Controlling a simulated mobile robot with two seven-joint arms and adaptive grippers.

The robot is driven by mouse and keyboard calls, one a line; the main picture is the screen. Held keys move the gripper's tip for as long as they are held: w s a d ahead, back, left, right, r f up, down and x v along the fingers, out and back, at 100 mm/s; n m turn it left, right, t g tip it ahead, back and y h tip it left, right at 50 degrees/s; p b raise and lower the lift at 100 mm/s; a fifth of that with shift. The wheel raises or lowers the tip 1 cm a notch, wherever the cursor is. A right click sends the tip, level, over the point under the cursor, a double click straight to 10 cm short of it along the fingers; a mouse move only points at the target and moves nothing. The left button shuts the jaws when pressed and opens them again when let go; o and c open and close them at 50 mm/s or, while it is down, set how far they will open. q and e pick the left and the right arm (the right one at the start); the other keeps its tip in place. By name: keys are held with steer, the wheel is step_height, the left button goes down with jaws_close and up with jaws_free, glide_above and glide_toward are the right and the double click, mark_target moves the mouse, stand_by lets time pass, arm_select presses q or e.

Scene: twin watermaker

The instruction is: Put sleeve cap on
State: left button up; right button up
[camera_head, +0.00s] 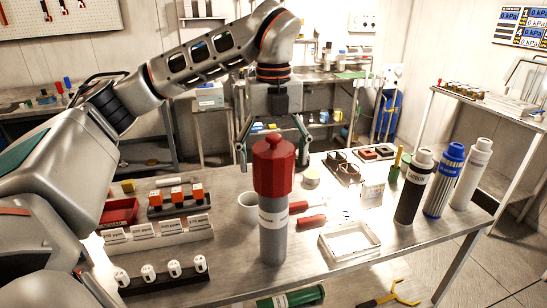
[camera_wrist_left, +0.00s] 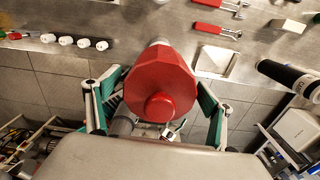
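A red faceted sleeve cap (camera_head: 273,168) with a small round knob sits upright on top of a grey cylindrical sleeve (camera_head: 272,240) with a white label band. The sleeve stands on the metal bench. My left gripper (camera_head: 274,156) points down with its fingers spread, one to each side of the cap in the picture. In the left wrist view the cap (camera_wrist_left: 160,82) lies between the two teal-padded fingers (camera_wrist_left: 158,105), which look open with small gaps beside it. The cap hides most of the sleeve there. My right gripper is not in view.
A white cup (camera_head: 248,208) and red-handled tools (camera_head: 312,220) are close to the sleeve. A white tray (camera_head: 349,240) lies to its right, and black, blue and white cylinders (camera_head: 413,187) stand farther right. Racks (camera_head: 165,281) with small parts fill the left side.

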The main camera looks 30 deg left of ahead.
arm_select(q)
steer(key=shift+r, duration=0.1)
step_height(320, 180, up, 12)
steer(key=shift+f, duration=0.1)
stand_by(0.6)
stand_by(0.5)
